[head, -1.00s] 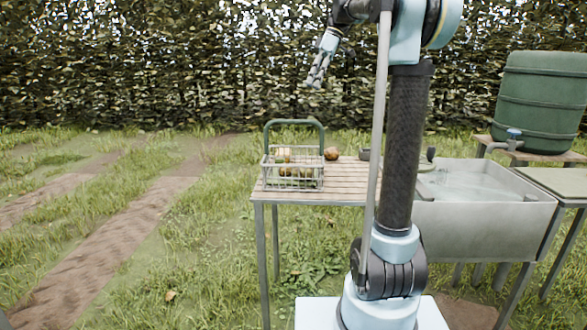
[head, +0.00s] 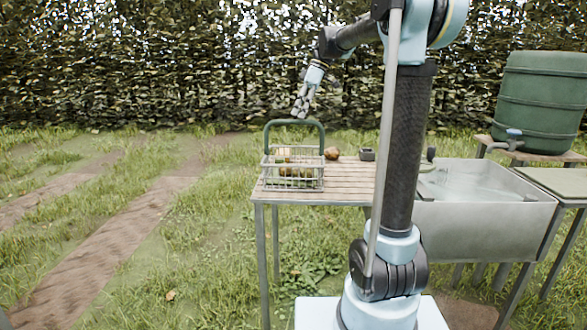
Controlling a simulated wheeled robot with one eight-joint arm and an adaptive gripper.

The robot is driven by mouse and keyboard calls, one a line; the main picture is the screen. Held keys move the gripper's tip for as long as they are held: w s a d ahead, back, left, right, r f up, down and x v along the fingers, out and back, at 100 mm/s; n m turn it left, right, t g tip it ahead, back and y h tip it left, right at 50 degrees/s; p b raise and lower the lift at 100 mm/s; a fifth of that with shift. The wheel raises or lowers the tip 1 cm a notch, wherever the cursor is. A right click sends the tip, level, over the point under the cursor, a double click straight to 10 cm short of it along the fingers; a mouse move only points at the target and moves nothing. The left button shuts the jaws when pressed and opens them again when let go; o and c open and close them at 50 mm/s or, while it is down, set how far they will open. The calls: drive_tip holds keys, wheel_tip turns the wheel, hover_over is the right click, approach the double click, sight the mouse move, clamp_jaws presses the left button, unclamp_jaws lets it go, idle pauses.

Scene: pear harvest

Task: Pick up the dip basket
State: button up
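The dip basket (head: 293,185) is a grey wire basket with a tall green arched handle (head: 294,123). My gripper (head: 299,113) points downward and appears just above the top of the handle in the head view. It is small here, and I cannot tell how far open its fingers are or how far it is from the handle in depth. Nothing shows in its grasp.
A brownish pear (head: 332,153) and a small dark object (head: 367,154) lie on the wooden table (head: 348,182). A metal sink (head: 480,215) with water stands to the right. A green barrel (head: 541,100) with a tap stands behind it. Grass is open at left.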

sight(295, 121)
drive_tip(key=x, duration=0.4)
drive_tip(key=shift+s+a+f, duration=0.15)
drive_tip(key=shift+s+a, duration=0.05)
drive_tip(key=shift+s, duration=0.2)
drive_tip(key=shift+a+f, duration=0.15)
drive_tip(key=shift+f, duration=0.2)
drive_tip(key=shift+f, duration=0.2)
